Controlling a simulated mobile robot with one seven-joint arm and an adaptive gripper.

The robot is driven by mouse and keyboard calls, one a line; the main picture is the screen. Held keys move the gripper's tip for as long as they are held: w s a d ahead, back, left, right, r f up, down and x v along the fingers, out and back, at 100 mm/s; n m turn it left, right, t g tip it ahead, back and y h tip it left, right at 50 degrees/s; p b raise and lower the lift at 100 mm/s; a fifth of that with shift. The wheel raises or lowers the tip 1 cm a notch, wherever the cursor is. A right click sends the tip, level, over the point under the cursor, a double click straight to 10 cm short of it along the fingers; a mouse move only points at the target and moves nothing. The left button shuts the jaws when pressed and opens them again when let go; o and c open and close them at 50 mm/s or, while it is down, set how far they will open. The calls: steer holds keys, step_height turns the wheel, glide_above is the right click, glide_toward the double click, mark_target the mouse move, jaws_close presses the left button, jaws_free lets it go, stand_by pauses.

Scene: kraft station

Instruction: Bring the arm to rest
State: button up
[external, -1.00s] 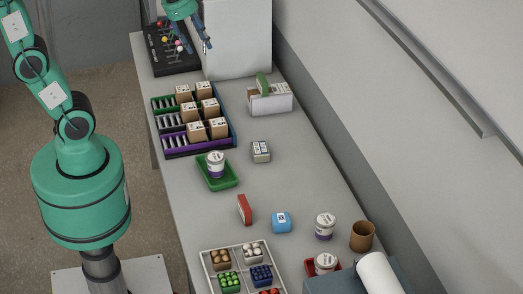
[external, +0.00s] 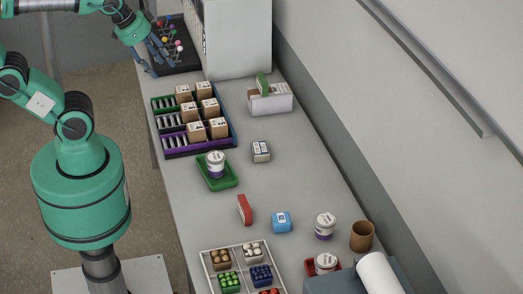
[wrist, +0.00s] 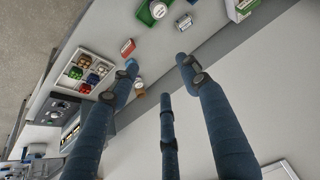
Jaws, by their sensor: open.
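My gripper (external: 147,64) is at the far end of the table in the external view, above its left edge beside the black tray. Its blue fingers are spread, with nothing between them. In the wrist view my gripper (wrist: 160,75) shows several blue fingers apart, with the table tilted beyond them. My green arm reaches in from the upper left of the external view.
A black tray with coloured balls (external: 181,62) and a white box (external: 238,40) stand at the far end. Nearer are a purple and green rack (external: 223,143), a green tray (external: 231,181), a red packet (external: 244,210) and a blue box (external: 281,222). A wall borders the right.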

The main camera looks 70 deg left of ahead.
steer(key=shift+f, duration=0.15)
step_height(320, 180, down, 9)
steer(key=b, duration=0.9)
steer(key=shift+f+b, duration=0.2)
steer(key=shift+b, duration=0.2)
